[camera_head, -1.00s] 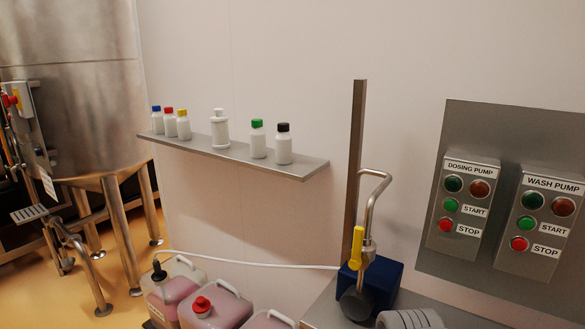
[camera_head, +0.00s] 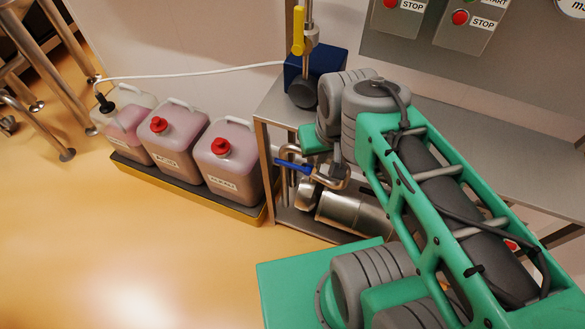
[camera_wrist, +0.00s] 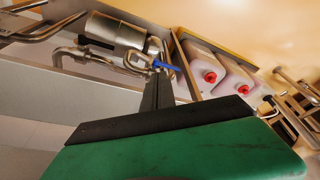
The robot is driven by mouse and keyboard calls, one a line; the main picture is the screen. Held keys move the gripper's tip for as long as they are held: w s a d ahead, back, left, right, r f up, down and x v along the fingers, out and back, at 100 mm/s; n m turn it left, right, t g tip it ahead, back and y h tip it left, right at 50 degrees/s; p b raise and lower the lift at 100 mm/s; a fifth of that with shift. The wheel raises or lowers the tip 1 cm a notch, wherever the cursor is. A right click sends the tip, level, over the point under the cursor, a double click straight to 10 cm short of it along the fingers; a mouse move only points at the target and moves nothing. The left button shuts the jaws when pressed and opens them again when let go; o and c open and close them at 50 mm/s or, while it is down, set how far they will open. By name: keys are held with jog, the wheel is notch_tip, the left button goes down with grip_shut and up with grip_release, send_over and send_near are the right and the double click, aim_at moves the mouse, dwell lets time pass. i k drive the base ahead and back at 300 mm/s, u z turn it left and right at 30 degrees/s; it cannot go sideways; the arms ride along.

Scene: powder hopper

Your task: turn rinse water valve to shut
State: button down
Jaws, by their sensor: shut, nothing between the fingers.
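Two lever valves show, and I can read no label on either. A blue lever (camera_head: 292,166) sits on a bent steel pipe below the bench top in the head view. It also shows in the wrist view (camera_wrist: 168,66). A yellow lever (camera_head: 298,32) hangs downward on a vertical pipe above the bench. My gripper (camera_wrist: 158,75) is shut and empty in the wrist view. Its dark fingertips appear close to the blue lever, and I cannot tell whether they touch it. In the head view my arm hides the fingertips.
Pink-filled canisters (camera_head: 226,160) stand on a yellow-edged tray left of the steel bench (camera_head: 490,150). A steel cylinder (camera_head: 352,212) lies under the bench near the blue lever. A dark blue pump box (camera_head: 325,62) stands on top.

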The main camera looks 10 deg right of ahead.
aim_at(307, 171)
jog(key=z, duration=1.25)
jog(key=k, duration=1.1)
jog(key=u, duration=1.85)
jog(key=i, duration=0.5)
